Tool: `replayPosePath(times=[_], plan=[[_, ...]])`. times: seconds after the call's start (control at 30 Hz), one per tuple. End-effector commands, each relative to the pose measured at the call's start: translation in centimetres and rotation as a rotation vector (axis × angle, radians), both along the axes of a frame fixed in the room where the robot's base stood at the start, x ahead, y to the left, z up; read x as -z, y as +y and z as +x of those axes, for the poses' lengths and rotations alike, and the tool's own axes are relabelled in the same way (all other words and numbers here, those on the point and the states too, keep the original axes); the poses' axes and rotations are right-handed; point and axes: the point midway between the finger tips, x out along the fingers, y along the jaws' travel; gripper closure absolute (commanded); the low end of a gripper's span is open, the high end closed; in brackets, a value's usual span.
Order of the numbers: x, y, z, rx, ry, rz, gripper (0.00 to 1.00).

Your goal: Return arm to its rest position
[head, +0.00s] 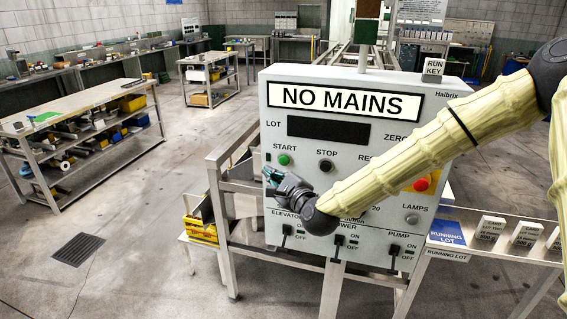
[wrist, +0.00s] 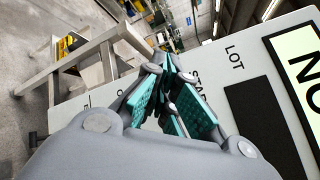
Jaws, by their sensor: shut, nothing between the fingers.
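My arm (head: 400,160) reaches in from the right across the front of a grey control panel (head: 290,85) with a NO MAINS sign (head: 345,102). My gripper (head: 272,176), with teal finger pads, is at the panel's left side, just below the green START button (head: 284,160). In the wrist view my gripper (wrist: 172,110) has its fingers together with nothing held. The wrist view shows the panel tilted, with the LOT label (wrist: 234,51) right of the fingers. Whether the fingers touch the panel cannot be told. My arm hides part of the panel's middle, including part of the RESET lettering.
Lever switches (head: 286,234) line the panel's lower edge, below my wrist. A red button (head: 421,184) sits right beside my forearm. A shelved bench (head: 90,130) stands left, with open floor (head: 150,220) between.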

Motion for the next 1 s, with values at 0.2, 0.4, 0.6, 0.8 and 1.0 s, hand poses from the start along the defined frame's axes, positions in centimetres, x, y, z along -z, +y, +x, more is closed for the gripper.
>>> replayPosePath(times=[0.2,0.4,0.6,0.8,1.0], plan=[[0.0,0.0,0.0,0.000,0.000,0.000,1.00],[0.7,0.0,-0.2,-0.003,0.005,-0.015,1.00],[7.5,-0.4,-2.4,-0.035,0.055,-0.183,1.00],[17.8,-1.9,-7.4,-0.122,0.129,-0.469,1.00],[27.2,-4.3,-13.7,-0.257,0.197,-0.750,1.00]])
